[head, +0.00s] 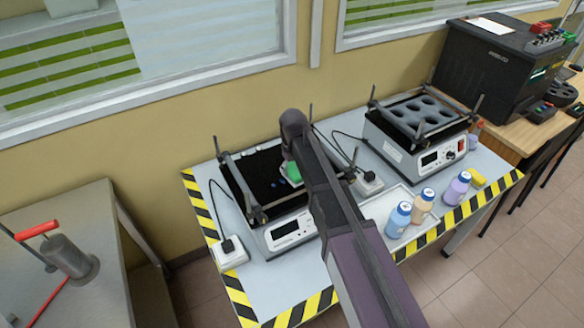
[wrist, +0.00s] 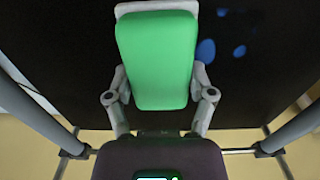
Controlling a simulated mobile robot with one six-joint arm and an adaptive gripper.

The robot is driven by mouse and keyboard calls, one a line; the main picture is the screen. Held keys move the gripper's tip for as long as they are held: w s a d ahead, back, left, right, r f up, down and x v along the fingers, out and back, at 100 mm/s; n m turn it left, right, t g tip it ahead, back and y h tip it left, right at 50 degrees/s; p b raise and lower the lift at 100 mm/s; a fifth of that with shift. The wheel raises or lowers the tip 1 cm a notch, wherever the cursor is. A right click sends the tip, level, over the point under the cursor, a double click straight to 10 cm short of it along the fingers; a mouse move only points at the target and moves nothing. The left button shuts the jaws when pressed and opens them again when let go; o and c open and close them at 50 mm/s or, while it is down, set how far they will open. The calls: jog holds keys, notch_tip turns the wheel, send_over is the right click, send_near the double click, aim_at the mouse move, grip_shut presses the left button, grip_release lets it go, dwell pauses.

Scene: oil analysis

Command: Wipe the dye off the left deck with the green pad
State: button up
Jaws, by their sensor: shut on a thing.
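The green pad (head: 293,172) is above the black left deck (head: 262,180) in the head view, partly hidden by my arm. In the wrist view the pad (wrist: 158,58) is held between the fingers of my gripper (wrist: 160,98), which is shut on it. Blue dye spots (wrist: 206,51) lie on the black deck (wrist: 270,75), just right of the pad. Small blue spots (head: 277,183) also show on the deck in the head view, left of the pad. I cannot tell whether the pad touches the deck.
Clamp posts and bars (head: 240,187) frame the left deck. A second shaker with a holed rack (head: 418,112) stands to the right. A power strip (head: 229,252) lies at the front left.

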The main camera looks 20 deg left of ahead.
aim_at(298, 175)
jog(key=shift+s+d, duration=1.1)
jog(key=shift+d, duration=0.15)
jog(key=shift+r+p, duration=3.05)
jog(key=shift+p, duration=0.05)
jog(key=shift+r+p, duration=1.5)
